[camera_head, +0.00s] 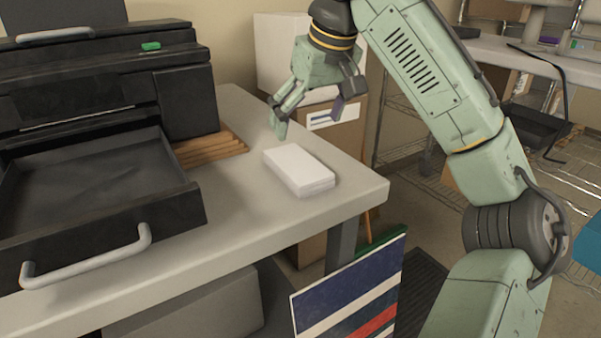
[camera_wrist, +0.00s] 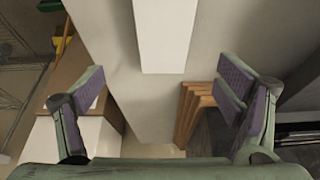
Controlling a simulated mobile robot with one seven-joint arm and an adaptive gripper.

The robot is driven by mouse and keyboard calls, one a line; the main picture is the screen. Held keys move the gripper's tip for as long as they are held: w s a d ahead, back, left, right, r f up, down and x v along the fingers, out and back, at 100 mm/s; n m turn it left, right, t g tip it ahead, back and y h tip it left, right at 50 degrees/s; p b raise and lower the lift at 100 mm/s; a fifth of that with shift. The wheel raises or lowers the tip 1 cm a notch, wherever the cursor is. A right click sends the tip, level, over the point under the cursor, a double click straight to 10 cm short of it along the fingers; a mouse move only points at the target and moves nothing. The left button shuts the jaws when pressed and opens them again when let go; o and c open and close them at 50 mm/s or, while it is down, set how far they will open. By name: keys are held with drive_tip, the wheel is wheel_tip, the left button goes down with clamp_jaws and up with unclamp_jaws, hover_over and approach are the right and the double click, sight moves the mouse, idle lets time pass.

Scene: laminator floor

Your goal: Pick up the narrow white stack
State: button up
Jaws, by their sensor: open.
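The narrow white stack (camera_head: 299,170) lies flat on the pale table top, near its right corner. In the wrist view the stack (camera_wrist: 166,35) shows as a white strip at the top centre, running out of the frame. My gripper (camera_head: 312,122) is above the table, behind the stack and apart from it. Its fingers are spread wide with nothing between them. In the wrist view the fingers of my gripper (camera_wrist: 168,98) stand at left and right, below the stack in the picture.
A black machine (camera_head: 110,90) with an open drawer (camera_head: 190,210) fills the table's left. Brown slats (camera_head: 210,148) lie beside it. Cardboard boxes (camera_head: 335,135) stand behind the table. Bare table (camera_head: 235,215) surrounds the stack. A striped board (camera_head: 350,295) leans below the front edge.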

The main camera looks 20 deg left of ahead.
sight(296, 162)
drive_tip(key=x, duration=0.4)
drive_tip(key=shift+s+f, duration=0.1)
drive_tip(key=shift+s, duration=0.05)
drive_tip(key=x, duration=0.5)
drive_tip(key=shift+s+f, duration=0.2)
drive_tip(key=shift+s, duration=0.05)
drive_tip(key=c, duration=1.5)
drive_tip(key=shift+o, duration=0.2)
